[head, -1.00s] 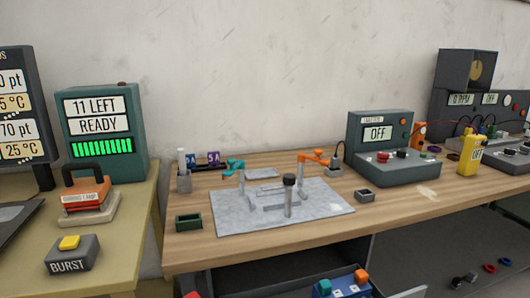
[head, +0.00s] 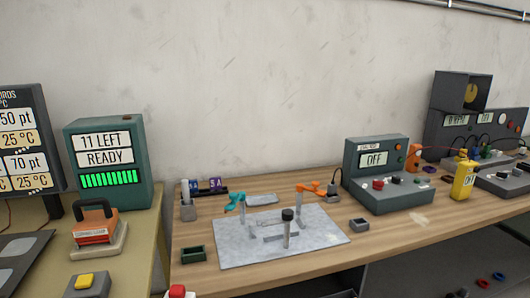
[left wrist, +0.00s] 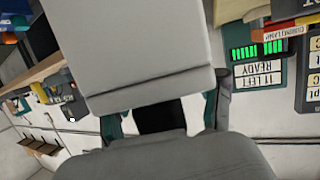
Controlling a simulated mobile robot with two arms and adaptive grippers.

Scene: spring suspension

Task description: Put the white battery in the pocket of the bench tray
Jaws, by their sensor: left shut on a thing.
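A large white block, the white battery (left wrist: 150,50), fills the upper middle of the left wrist view. My left gripper (left wrist: 165,100) is shut on it, with teal-edged fingers at its two sides. Neither gripper shows in the head view. Two small holders stand on the wooden bench: a dark green open tray (head: 193,255) at the front left and a grey one with a dark hollow (head: 359,224) right of the metal plate. I cannot tell which is the bench tray, and no battery is seen in either.
A grey metal plate (head: 285,240) carries a dark-capped post (head: 287,228), a teal clamp (head: 236,202) and an orange clamp (head: 310,189). A green power unit (head: 377,175) reads OFF. A green charger (head: 107,165) reads READY at the left. Bare wood shows at the front right.

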